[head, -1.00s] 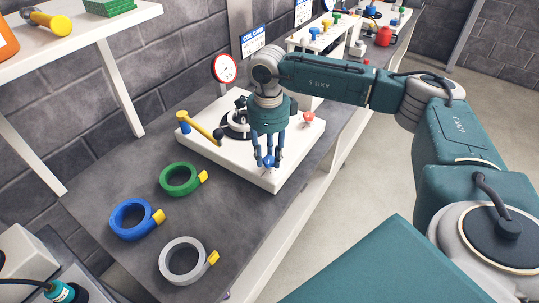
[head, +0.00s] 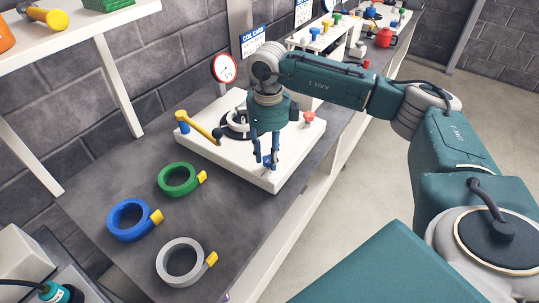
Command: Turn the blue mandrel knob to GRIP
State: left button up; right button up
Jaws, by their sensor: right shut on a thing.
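The blue mandrel knob (head: 268,161) sits near the front edge of the white feed rack base (head: 230,156). My right gripper (head: 267,160) comes down on it from above and is shut on it, with the fingers on either side. The fingers hide part of the knob, and its GRIP marking cannot be read. My left gripper is not in view.
A yellow lever (head: 200,126), a red knob (head: 308,117) and a round gauge (head: 225,68) stand around the base. Green (head: 163,188), blue (head: 114,220) and grey (head: 163,262) coils lie on the bench to the left.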

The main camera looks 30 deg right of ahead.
aim_at(267, 158)
jog(key=shift+w+r, duration=0.3)
jog(key=shift+w, duration=0.05)
jog(key=o, duration=1.2)
jog(key=shift+a, duration=0.1)
jog(key=shift+c, duration=0.2)
jog(key=shift+f, duration=0.15)
jog(key=shift+r, duration=0.4)
notch_tip(267, 158, up, 11)
